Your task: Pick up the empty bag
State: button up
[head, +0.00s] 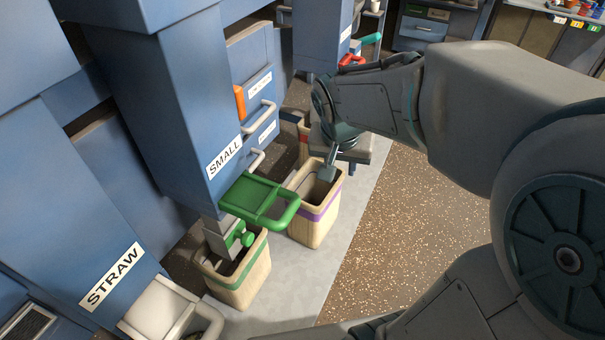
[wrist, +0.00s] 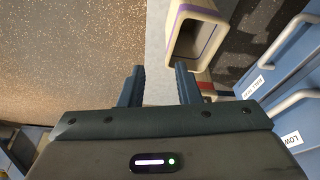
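A tan, open-topped bag with a purple band (head: 313,212) stands on the grey floor strip in the middle of the head view. Its inside looks dark and empty as far as it shows. The wrist view shows a bag rim with a purple stripe (wrist: 173,31), just beyond my right-hand finger. My gripper (head: 327,172) is over this bag's mouth in the head view, seen partly edge-on. In the wrist view my gripper (wrist: 160,84) has its two fingers apart, with only floor between them. Another tan bag with a green band (head: 246,277) stands nearer, under the SMALL chute; its contents are mostly hidden.
A blue chute labelled SMALL (head: 190,110) with a green handle (head: 262,200) stands left of the purple-banded bag. A STRAW cabinet (head: 70,240) is at the lower left. Speckled brown floor (head: 410,240) on the right is clear.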

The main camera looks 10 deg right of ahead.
jog(key=w+f+m+h+b, duration=0.1)
jog(key=w+f+m+b, duration=0.2)
jog(key=w+f+b, duration=0.7)
send_over(333, 194)
jog(key=s+a, duration=0.1)
jog(key=s, duration=0.1)
notch_tip(333, 194, down, 9)
jog(key=shift+w+b+x, duration=0.2)
jog(key=shift+b+x, duration=0.4)
jog(key=shift+x, duration=1)
jog(key=shift+w+b+x, duration=0.2)
jog(key=shift+b+x, duration=0.35)
jog(key=shift+x, duration=1)
jog(key=shift+a+f+b, duration=0.15)
jog(key=shift+f+b, duration=0.05)
jog(key=shift+b, duration=0.25)
grip_shut()
